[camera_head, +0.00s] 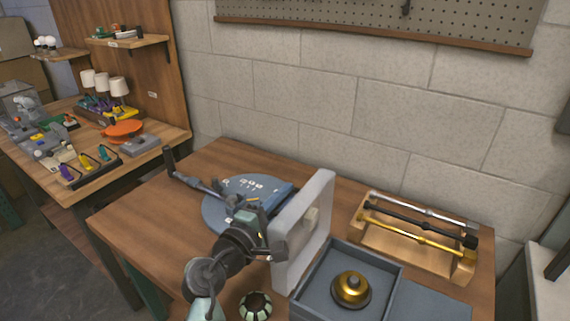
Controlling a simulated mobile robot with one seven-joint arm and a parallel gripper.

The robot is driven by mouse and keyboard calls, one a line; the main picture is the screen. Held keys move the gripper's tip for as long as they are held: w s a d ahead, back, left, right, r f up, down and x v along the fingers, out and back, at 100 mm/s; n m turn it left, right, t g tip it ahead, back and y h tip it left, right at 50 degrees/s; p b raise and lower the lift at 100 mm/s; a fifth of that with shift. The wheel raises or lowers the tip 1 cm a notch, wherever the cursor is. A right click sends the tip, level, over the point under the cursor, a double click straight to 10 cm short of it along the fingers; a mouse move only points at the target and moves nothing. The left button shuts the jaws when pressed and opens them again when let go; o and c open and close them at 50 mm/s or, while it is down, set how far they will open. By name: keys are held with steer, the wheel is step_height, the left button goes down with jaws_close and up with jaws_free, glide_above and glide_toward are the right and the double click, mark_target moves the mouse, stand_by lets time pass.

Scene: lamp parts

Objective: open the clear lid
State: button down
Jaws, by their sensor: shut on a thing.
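The clear lid (302,232) is a pale, see-through panel with a whitish frame. It stands nearly upright along the left side of a blue-grey open box (393,282). A small beige piece (311,218) shows on its right side. My gripper (268,228) is at the lid's left side and is shut on it. The exact grip point is partly hidden by my own wrist.
A round blue disc (214,213) with small white pieces lies behind my gripper. A wooden rack (372,238) with gold, black and silver rods stands at the right. A striped round part (256,305) is near the front. Bare table (140,225) is free at the left.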

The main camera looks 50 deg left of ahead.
steer(key=c, duration=1)
jaws_free()
steer(key=shift+r, duration=0.25)
steer(key=shift+o, duration=0.6)
steer(key=shift+f, duration=0.15)
steer(key=b+v, duration=0.1)
steer(key=v, duration=1.2)
steer(key=shift+b, duration=0.4)
steer(key=v, duration=1.5)
steer(key=shift+r+b, duration=0.25)
steer(key=shift+b, duration=0.05)
